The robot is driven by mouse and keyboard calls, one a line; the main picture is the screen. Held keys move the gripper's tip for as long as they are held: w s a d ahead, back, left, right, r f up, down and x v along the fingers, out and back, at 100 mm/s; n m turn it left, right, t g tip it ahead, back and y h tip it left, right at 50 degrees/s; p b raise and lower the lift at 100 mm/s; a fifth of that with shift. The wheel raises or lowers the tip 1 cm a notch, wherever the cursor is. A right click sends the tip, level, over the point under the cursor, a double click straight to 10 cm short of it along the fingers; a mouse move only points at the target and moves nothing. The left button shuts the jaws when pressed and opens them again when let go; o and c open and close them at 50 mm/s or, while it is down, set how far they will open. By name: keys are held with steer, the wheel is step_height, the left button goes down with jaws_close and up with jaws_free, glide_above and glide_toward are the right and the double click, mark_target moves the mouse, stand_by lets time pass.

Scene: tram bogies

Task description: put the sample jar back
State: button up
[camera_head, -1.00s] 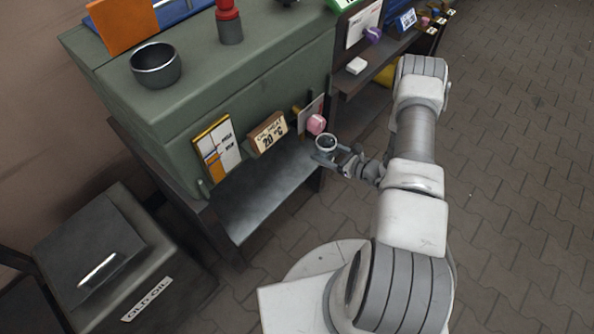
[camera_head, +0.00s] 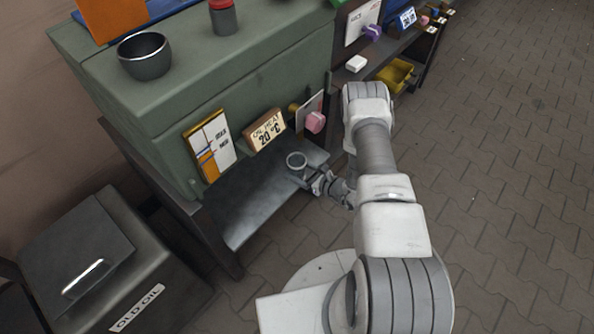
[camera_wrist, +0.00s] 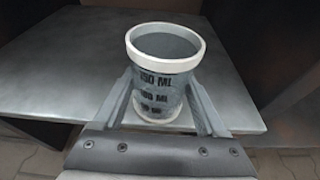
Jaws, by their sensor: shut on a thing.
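The sample jar (camera_wrist: 165,80) is a small clear cup with a white rim and dark volume marks, "150 ML" among them. It is upright between the fingers of my gripper (camera_wrist: 165,112), which is shut on it. In the head view the jar (camera_head: 297,160) is at the right part of the grey metal shelf (camera_head: 245,212) under the green cabinet. In the wrist view the shelf (camera_wrist: 60,75) lies behind and around the jar. I cannot tell whether the jar's base touches the shelf.
The green cabinet (camera_head: 160,110) carries an "OIL HEAT 20 °C" display (camera_head: 265,131) and a pink knob (camera_head: 315,122) above the shelf. A dark bowl (camera_head: 145,57) stands on top. An "OLD OIL" bin (camera_head: 105,255) stands at lower left. Most of the shelf is bare.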

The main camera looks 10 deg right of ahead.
steer(key=shift+f, duration=0.1)
steer(key=o, duration=1.4)
steer(key=shift+o, duration=0.2)
steer(key=shift+r, duration=0.3)
steer(key=p+v, duration=0.3)
steer(key=v, duration=0.9)
